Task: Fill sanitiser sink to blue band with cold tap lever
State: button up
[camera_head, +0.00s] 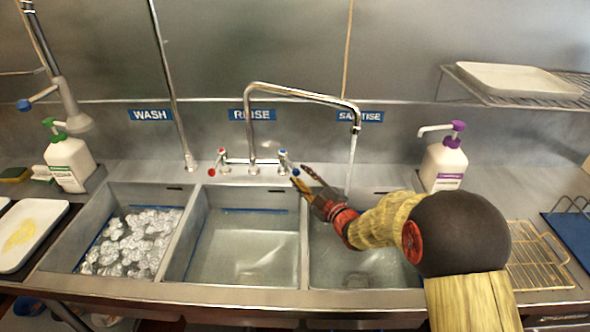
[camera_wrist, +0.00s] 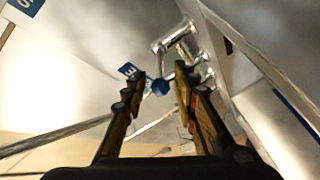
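The mixer tap (camera_head: 252,140) stands behind the rinse sink, its spout end (camera_head: 356,128) over the sanitiser sink (camera_head: 365,272). A thin stream of water (camera_head: 350,165) falls from the spout. The cold lever has a blue end (camera_head: 296,172). My gripper (camera_head: 299,174) is at this lever; in the wrist view its fingers (camera_wrist: 162,80) are apart, with the blue knob (camera_wrist: 160,87) between them and no clear grip. Some clear water seems to lie low in the sanitiser sink. My arm hides part of that sink, and its blue band is not clear in the head view.
The wash sink (camera_head: 84,235) holds suds, and the rinse sink (camera_head: 205,225) holds clear water. A red-ended hot lever (camera_head: 212,171) is at the tap's left. A purple-topped bottle (camera_head: 443,165) stands right; a wire rack (camera_head: 537,265) lies on the right drainboard.

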jog(key=shift+v, duration=1.95)
